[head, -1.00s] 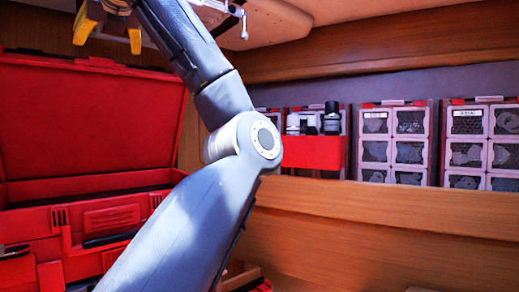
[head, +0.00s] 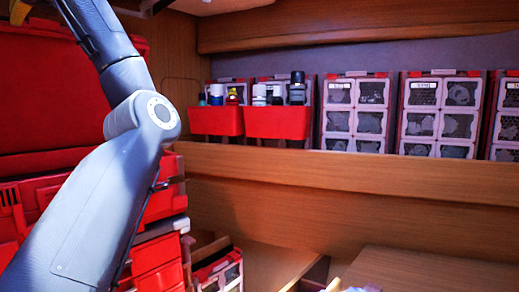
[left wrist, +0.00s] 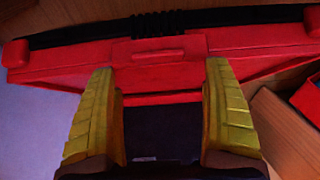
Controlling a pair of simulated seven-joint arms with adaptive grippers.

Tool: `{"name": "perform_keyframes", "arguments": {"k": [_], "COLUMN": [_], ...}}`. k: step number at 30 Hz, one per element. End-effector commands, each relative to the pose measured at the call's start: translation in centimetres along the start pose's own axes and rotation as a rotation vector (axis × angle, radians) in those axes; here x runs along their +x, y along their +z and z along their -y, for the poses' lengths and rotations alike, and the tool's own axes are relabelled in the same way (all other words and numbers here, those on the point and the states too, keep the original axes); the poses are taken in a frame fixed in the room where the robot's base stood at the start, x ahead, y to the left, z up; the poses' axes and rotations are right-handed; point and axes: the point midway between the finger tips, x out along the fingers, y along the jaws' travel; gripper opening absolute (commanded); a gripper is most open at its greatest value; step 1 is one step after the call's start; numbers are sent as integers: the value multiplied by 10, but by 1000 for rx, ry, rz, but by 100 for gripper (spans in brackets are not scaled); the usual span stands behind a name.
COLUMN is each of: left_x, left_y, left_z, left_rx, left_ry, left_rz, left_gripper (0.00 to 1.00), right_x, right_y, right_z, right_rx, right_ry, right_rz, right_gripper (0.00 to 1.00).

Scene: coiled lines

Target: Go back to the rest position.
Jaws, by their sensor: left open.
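My left arm rises from the bottom left of the head view. My left gripper (head: 22,10) is cut off at the top left corner there, with only a little of its yellow fingers showing. In the left wrist view my left gripper (left wrist: 162,115) has its two yellow fingers wide apart, with nothing held between them. Beyond the fingers is a red case (left wrist: 160,68) with a black edge. My right gripper is in neither view.
An open red toolbox (head: 60,95) stands behind my left arm. Red bins (head: 278,122) with bottles and clear-fronted drawer units (head: 355,115) line a wooden shelf (head: 350,172). More red boxes (head: 158,255) are stacked below.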

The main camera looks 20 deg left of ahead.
Motion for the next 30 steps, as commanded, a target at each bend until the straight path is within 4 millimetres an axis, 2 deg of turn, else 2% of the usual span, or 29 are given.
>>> {"name": "perform_keyframes", "arguments": {"k": [4, 12, 25, 30], "left_x": [15, 27, 27, 16], "left_y": [0, 0, 0, 1], "left_z": [-1, -1, 0, 1], "left_rx": [1, 0, 0, -1], "left_ry": [2, 0, 0, -2], "left_rz": [-1, -1, 0, 3], "left_gripper": [84, 84, 84, 84], "right_x": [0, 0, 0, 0], "right_y": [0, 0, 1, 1], "right_z": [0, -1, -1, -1], "right_rx": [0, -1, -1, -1], "right_ry": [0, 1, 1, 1], "right_rz": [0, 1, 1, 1], "right_gripper": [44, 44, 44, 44]}}
